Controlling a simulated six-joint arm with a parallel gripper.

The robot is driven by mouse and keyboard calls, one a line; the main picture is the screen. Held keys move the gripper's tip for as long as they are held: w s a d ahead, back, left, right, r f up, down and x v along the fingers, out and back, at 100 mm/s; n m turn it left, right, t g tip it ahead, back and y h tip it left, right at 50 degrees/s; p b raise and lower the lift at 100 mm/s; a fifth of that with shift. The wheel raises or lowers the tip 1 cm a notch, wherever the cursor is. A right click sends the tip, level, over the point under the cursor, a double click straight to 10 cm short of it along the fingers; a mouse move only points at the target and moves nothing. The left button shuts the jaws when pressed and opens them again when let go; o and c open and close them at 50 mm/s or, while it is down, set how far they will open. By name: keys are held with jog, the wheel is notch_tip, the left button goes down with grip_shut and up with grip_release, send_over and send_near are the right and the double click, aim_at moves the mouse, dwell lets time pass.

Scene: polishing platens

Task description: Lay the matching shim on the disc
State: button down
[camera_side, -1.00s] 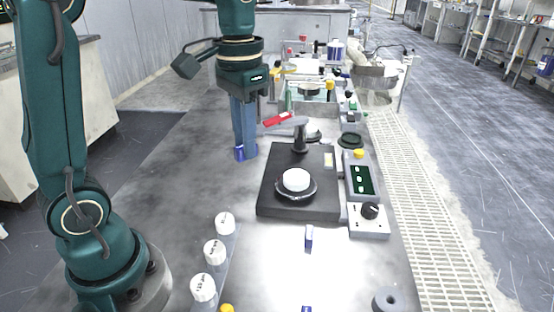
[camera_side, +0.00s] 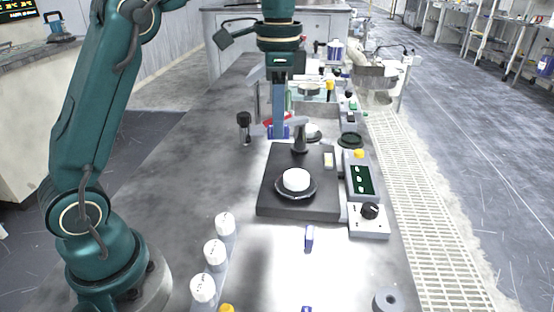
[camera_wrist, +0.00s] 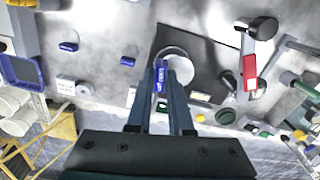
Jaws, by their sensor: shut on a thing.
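My gripper (camera_side: 279,134) is shut on a blue shim (camera_wrist: 161,78), which shows upright between the fingertips in the wrist view. In the side view the held shim (camera_side: 285,132) is at the tips, behind the black polishing plate and above the bench. In the wrist view the disc (camera_wrist: 183,68) is partly hidden by the fingers and shim. Another blue shim (camera_side: 309,238) stands on the bench in front of the plate, and one more (camera_side: 306,309) is at the picture's bottom edge.
A control box (camera_side: 369,218) is at the plate's right. Several white-capped bottles (camera_side: 214,252) line the front left. A black-topped post (camera_side: 244,125) stands left of my gripper.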

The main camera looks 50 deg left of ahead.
aim_at(296, 183)
jog(key=shift+w+d+f+m, duration=0.2)
jog(key=shift+w+f+m, duration=0.3)
jog(key=shift+f, duration=1.15)
jog(key=shift+w+d+f+m, duration=0.2)
jog(key=shift+w+f, duration=0.5)
jog(key=shift+f, duration=1)
jog(key=shift+w+d+f+m, duration=0.3)
jog(key=shift+w+f, duration=0.3)
jog(key=shift+f, duration=1.05)
jog(key=shift+f, duration=0.6)
jog(key=c, duration=0.7)
grip_release()
jog(key=shift+c, duration=0.2)
jog(key=shift+r, duration=2.55)
